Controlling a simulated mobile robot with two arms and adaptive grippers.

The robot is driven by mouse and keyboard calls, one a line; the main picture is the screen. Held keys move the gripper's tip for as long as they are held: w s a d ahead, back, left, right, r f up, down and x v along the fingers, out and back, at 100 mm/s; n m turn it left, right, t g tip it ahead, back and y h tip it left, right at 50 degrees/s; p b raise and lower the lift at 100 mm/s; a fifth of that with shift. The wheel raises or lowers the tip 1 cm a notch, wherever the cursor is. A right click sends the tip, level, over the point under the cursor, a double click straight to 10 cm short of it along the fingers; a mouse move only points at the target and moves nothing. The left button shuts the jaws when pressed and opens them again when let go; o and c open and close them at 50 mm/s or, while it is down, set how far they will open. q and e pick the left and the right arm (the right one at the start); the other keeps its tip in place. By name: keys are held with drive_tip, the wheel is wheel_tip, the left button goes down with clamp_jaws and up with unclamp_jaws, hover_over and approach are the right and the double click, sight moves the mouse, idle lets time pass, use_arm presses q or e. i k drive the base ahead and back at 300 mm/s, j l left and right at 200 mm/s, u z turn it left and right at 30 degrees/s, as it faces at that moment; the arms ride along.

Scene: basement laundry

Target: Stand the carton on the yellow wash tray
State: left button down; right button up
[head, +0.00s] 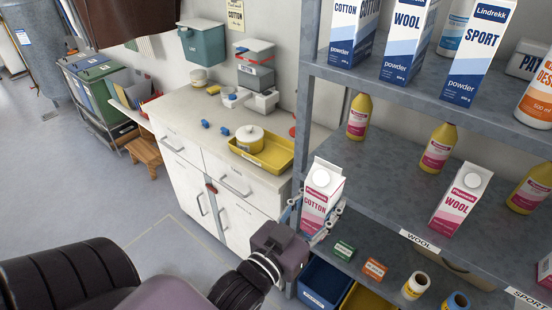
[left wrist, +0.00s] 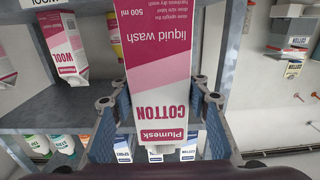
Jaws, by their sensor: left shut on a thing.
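A white and pink Plumesk COTTON carton (head: 318,197) is held upright at the left end of the shelf unit. My left gripper (head: 313,212) is shut on it, one finger on each side. In the left wrist view the carton (left wrist: 160,75) sits between the two blue finger pads and appears upside down. The yellow wash tray (head: 284,163) lies on the white cabinet's worktop, behind and left of the carton. A round, pale lidded pot (head: 249,139) stands in the tray's left part. My right gripper is not in view.
The grey shelf unit (head: 400,178) stands close beside the carton, with a WOOL carton (head: 461,198), bottles and powder boxes. Blue dumbbell-shaped items (head: 225,131) and stacked containers (head: 256,66) are on the worktop (head: 180,112). Bins (head: 325,281) stand below the shelf.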

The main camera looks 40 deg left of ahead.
sight(281, 160)
drive_tip(key=i+j+u, duration=0.55)
drive_tip(key=i+j, duration=0.15)
drive_tip(key=i, duration=0.4)
